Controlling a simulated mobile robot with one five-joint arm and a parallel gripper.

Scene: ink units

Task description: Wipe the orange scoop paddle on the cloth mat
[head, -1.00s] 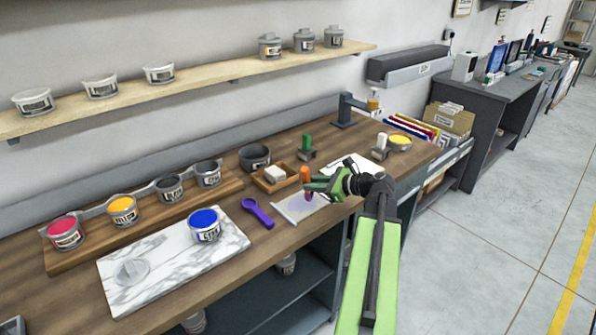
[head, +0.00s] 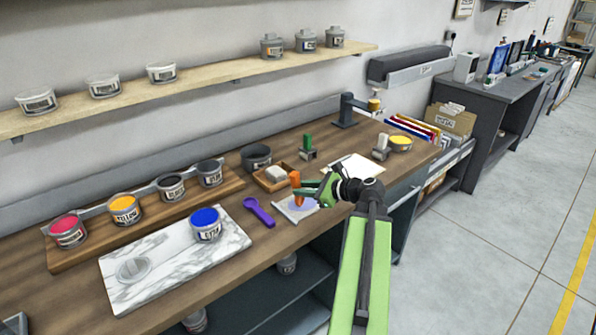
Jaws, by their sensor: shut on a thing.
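My green gripper (head: 306,191) is shut on the orange scoop paddle (head: 295,180), whose upper part shows upright between the fingertips. The paddle is over the cloth mat (head: 287,214), a pale cloth near the front edge of the bench. The fingers and arm cover part of the mat. I cannot tell whether the paddle's lower end touches the mat.
A purple scoop (head: 259,212) lies just left of the mat. A wooden tray (head: 262,182) with a white block stands behind it. A marble slab (head: 150,282) with a blue ink tin (head: 206,224) is further left. A white sheet (head: 362,170) lies to the right.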

